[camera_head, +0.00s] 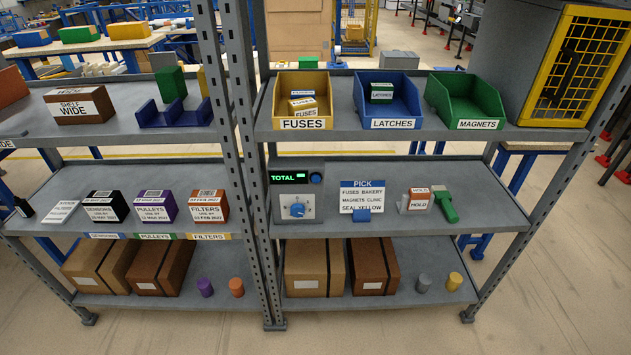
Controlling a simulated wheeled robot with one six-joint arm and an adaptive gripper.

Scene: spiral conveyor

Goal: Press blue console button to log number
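The console (275,192) stands at the left end of the middle shelf in the right-hand rack. Its dark top strip reads TOTAL in green, with no number that I can make out. A small round blue button (316,178) sits at the right end of this strip. Below it, a pale panel carries a larger round blue knob (297,210). Nothing touches or covers the button. My gripper is not in view.
The middle shelf (480,205) also holds a PICK sign (362,197), a HOLD card (419,199) and a green tool (446,206). Above are a yellow FUSES bin (303,123), a blue LATCHES bin (393,124) and a green MAGNETS bin (478,124). A rack upright (256,200) stands left of the console.

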